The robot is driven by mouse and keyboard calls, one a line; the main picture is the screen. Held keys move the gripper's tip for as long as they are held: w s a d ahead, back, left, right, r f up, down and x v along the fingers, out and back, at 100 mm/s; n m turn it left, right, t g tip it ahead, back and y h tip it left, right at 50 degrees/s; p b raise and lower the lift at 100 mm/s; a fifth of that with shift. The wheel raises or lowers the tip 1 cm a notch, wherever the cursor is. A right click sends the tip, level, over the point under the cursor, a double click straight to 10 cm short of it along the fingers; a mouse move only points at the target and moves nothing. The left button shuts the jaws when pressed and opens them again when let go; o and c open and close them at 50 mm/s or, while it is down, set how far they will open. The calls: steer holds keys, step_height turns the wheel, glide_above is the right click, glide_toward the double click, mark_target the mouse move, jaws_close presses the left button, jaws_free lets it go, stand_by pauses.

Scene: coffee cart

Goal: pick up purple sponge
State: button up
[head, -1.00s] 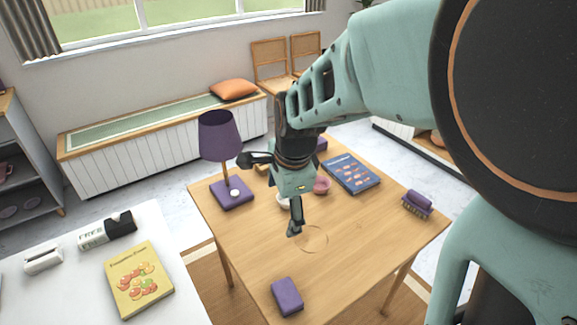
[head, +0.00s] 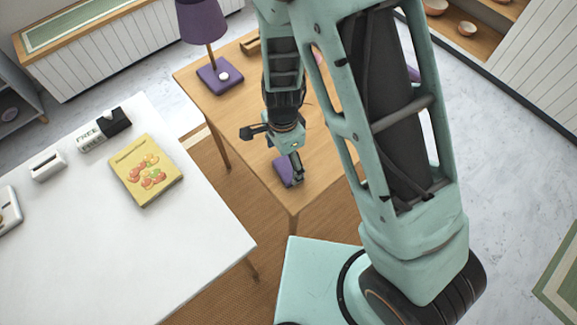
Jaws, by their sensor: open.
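The purple sponge (head: 284,173) lies on the wooden table (head: 237,116) close to its front corner. My gripper (head: 294,168) is right above it or at it, pointing down, and hides its right part. The gripper is open. I cannot tell whether a finger touches the sponge or how far above it the fingertips are.
A purple lamp (head: 203,22) with a square base stands on the table's far left. A white table (head: 85,230) on the left holds a yellow book (head: 146,168) and small boxes. My arm hides most of the wooden table's right side.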

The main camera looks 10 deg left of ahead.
mark_target(286, 168)
steer(key=shift+w+d+f, duration=0.15)
steer(key=shift+f, duration=1.3)
steer(key=shift+w+d+f, duration=0.1)
steer(key=shift+d+f, duration=0.05)
steer(key=shift+f, duration=1.25)
steer(key=c, duration=1.1)
steer(key=shift+o, duration=0.2)
steer(key=shift+r, duration=0.1)
